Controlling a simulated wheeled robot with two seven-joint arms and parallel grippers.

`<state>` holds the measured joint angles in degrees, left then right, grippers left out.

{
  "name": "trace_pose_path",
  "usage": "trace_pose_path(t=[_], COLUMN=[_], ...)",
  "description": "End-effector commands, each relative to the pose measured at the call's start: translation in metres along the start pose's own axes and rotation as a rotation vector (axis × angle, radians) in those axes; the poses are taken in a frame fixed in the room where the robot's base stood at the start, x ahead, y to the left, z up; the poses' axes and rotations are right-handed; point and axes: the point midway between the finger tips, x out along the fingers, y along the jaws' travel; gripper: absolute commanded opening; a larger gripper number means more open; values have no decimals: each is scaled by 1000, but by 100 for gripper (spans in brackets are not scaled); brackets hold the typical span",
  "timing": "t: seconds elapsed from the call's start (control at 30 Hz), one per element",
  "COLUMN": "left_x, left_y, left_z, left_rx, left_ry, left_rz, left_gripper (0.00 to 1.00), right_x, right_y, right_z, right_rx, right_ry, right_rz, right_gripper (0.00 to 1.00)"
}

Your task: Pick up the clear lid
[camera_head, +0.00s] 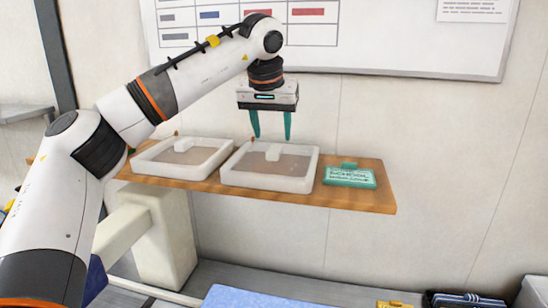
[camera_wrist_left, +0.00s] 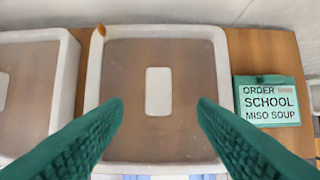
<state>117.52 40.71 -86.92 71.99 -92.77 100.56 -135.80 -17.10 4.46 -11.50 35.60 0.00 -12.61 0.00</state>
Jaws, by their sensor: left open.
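A clear lid (camera_head: 292,164) with a small white block handle (camera_head: 273,152) lies on the right-hand white tray (camera_head: 265,182) on the wooden shelf. In the left wrist view the lid (camera_wrist_left: 190,55) looks brownish and see-through, with the pale handle (camera_wrist_left: 158,92) near its middle. My left gripper (camera_head: 271,137) is open and empty, pointing down above this lid. In the left wrist view its two green fingertips stand apart on either side of the handle, with clear gaps. A second white tray (camera_head: 165,170) with a similar clear top and block is to the left. My right gripper is not in view.
A green order sign (camera_head: 349,178) reading "School Miso Soup" stands right of the trays; it also shows in the left wrist view (camera_wrist_left: 267,101). The wooden shelf (camera_head: 372,201) ends just beyond it. A wall with a whiteboard (camera_head: 400,35) is behind.

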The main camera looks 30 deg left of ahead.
Motion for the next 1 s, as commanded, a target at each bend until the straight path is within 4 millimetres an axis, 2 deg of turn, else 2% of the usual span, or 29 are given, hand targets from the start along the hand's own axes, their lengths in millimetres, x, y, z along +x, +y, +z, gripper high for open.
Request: trace_pose_path(t=[0.23, 0.4, 0.67, 0.93, 1.0], left_x=[29, 49, 52, 52, 52], left_y=[3, 3, 3, 3, 3], left_z=[8, 6, 6, 6, 6], left_rx=[-1, -1, -2, -1, -1], left_ry=[4, 2, 0, 0, 0], left_rz=[3, 2, 0, 0, 0], left_gripper=[53, 53, 53, 9, 5], right_x=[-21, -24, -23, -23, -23], right_y=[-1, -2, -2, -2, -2], right_z=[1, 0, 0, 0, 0], right_rx=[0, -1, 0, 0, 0], right_ry=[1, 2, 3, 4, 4], right_rz=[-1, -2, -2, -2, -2], right_gripper=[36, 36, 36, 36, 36])
